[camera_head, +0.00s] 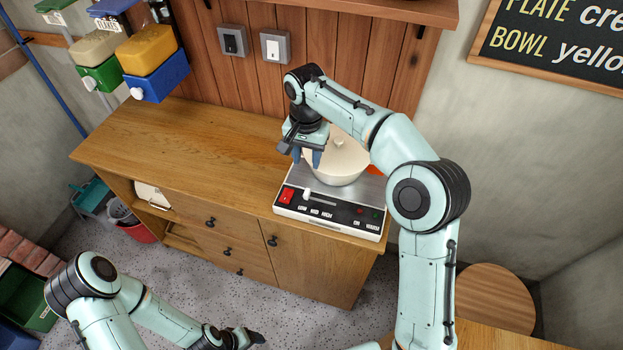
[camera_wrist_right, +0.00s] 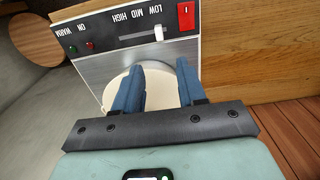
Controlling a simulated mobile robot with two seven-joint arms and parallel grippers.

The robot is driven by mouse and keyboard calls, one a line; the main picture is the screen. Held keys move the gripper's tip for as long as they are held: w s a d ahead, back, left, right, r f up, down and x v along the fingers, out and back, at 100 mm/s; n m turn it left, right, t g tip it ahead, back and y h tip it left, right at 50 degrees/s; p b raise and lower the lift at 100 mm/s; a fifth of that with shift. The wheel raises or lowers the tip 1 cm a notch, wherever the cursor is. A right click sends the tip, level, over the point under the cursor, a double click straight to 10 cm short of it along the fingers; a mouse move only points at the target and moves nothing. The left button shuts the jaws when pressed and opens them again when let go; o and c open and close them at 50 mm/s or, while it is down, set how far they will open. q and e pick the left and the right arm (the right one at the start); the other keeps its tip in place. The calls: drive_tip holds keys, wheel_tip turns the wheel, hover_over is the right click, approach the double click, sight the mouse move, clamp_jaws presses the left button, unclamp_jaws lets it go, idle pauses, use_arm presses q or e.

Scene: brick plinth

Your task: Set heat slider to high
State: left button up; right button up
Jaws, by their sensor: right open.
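The heat slider has a white knob (camera_head: 307,194) in a slot on the black front panel of a hot plate (camera_head: 345,215). In the right wrist view the knob (camera_wrist_right: 158,34) is at the slot's end by the LOW label, with MID and HIGH further left. A pale lidded pot (camera_head: 345,160) sits on the hot plate. My right gripper (camera_head: 306,158) is open and empty, over the hot plate beside the pot. Its blue fingers (camera_wrist_right: 160,66) point toward the panel, apart from the knob. My left gripper (camera_head: 250,338) is low at the bottom edge, its jaws unclear.
A red switch (camera_head: 286,195) is just left of the knob. The wooden cabinet top (camera_head: 190,150) is clear left of the hot plate. Yellow and blue bins (camera_head: 150,60) hang at the upper left. Two wall switches (camera_head: 275,46) are behind. A round stool (camera_head: 495,298) stands at right.

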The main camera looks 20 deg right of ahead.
sight(307, 192)
drive_tip(key=f, duration=0.4)
drive_tip(key=f+b, duration=0.1)
drive_tip(key=f, duration=0.7)
drive_tip(key=shift+s+a+f+b, duration=0.2)
drive_tip(key=shift+s+b, duration=0.1)
drive_tip(key=shift+b, duration=0.1)
drive_tip(key=shift+f, duration=0.4)
use_arm(q)
drive_tip(key=s+f, duration=0.2)
drive_tip(key=s, duration=0.1)
drive_tip(key=shift+a+f, duration=0.15)
drive_tip(key=shift+f, duration=0.15)
use_arm(e)
clamp_jaws()
